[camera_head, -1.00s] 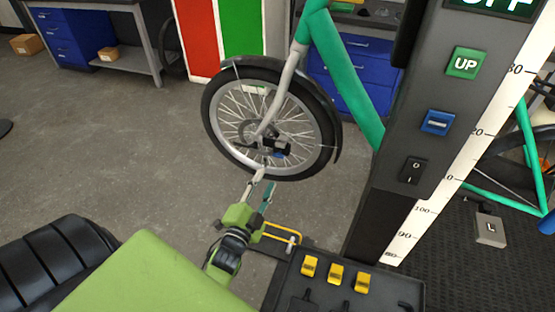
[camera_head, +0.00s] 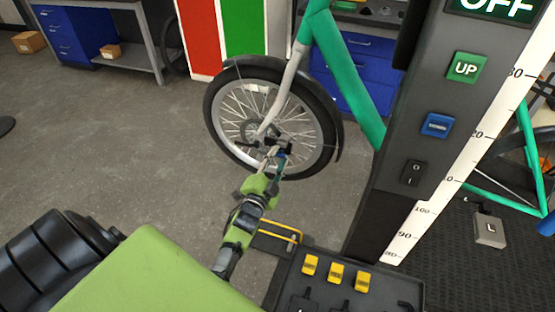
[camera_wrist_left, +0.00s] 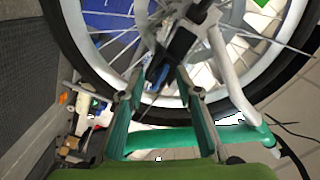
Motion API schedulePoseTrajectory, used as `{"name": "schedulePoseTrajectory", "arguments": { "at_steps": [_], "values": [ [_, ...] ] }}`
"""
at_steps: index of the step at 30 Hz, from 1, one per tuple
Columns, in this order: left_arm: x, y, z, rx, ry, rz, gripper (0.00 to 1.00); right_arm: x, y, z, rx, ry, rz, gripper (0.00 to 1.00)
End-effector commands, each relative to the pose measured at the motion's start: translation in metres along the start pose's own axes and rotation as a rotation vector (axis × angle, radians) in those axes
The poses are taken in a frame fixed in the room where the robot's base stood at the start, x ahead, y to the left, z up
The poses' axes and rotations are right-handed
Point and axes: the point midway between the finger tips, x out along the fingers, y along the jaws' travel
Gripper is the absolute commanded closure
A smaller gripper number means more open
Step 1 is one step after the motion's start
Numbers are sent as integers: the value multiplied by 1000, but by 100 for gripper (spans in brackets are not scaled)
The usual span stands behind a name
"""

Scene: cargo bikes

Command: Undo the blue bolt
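The blue bolt (camera_head: 282,153) is at the hub of the bike's front wheel (camera_head: 214,127), low on the fork. Only a small part of it shows between my fingers. My left gripper (camera_head: 276,157) reaches up to the hub. In the left wrist view its two fingers (camera_wrist_left: 155,88) are apart. The blue bolt (camera_wrist_left: 158,80) and a black part at the hub (camera_wrist_left: 180,45) lie between or just beyond the tips. I cannot tell whether either finger touches the bolt. My right gripper is not in view.
A dark lift column (camera_head: 440,100) with UP and OFF labels stands to the right of the wheel. A control panel with yellow switches (camera_head: 335,272) and a yellow bar (camera_head: 281,229) are near the front. Open floor (camera_head: 110,150) lies to the left.

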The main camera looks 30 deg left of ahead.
Motion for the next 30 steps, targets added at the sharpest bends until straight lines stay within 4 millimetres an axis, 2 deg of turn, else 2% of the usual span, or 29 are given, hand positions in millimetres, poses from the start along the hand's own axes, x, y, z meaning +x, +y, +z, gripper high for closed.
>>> {"name": "schedulePoseTrajectory", "arguments": {
  "at_steps": [1, 3, 17, 23, 30],
  "values": [
    [0, 0, 0, 0, 0, 0, 83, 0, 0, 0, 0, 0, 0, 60],
    [0, 0, 0, 0, 0, 0, 100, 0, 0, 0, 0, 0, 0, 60],
    [0, 0, 0, -46, -1, 0, 100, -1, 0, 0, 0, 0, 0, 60],
    [0, -1, 1, -161, -2, 1, 100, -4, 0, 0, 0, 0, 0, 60],
    [-1, 0, 1, -375, -2, 1, 100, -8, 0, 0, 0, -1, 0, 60]
  ]
}}
